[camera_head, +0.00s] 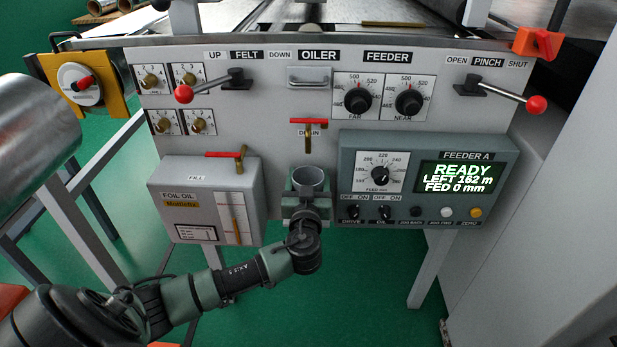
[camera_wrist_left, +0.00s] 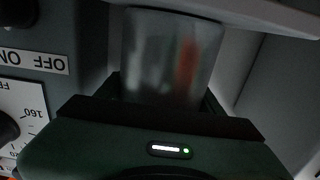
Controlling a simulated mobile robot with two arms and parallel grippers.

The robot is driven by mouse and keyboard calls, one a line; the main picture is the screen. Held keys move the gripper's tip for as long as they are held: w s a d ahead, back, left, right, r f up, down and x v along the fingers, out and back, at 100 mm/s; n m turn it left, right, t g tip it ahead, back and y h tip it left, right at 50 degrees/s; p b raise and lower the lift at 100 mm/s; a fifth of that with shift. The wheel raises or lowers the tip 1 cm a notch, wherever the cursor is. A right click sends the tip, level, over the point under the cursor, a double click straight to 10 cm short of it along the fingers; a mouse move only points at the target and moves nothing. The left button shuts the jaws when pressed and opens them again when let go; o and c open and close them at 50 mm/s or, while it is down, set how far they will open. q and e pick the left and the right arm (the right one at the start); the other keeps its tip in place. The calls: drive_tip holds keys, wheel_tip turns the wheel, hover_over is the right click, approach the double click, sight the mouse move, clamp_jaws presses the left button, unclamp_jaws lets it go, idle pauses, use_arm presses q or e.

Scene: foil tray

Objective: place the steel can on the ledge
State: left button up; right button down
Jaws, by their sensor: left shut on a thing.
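The steel can (camera_head: 310,180) is a small grey open-topped cylinder, upright in front of the machine panel. It is below the brass drain spout (camera_head: 308,145) with the red handle, with a visible gap between them. My left gripper (camera_head: 307,203) is shut on the can from the front and hides its lower part. In the left wrist view the can (camera_wrist_left: 172,55) fills the space beyond the gripper, with a reddish reflection on its side. A pale strip (camera_wrist_left: 245,12) crosses above it there; I cannot tell whether this is the ledge. My right gripper is out of view.
The foil oil box (camera_head: 205,200) stands close left of the can. The green feeder control box (camera_head: 425,180) is close to the right. Levers with red knobs (camera_head: 184,93) (camera_head: 536,104) stick out higher up. Green floor (camera_head: 365,290) lies open below.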

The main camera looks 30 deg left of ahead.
use_arm(q)
drive_tip(key=shift+f, duration=0.1)
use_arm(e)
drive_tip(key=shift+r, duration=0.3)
use_arm(q)
drive_tip(key=o, duration=1.5)
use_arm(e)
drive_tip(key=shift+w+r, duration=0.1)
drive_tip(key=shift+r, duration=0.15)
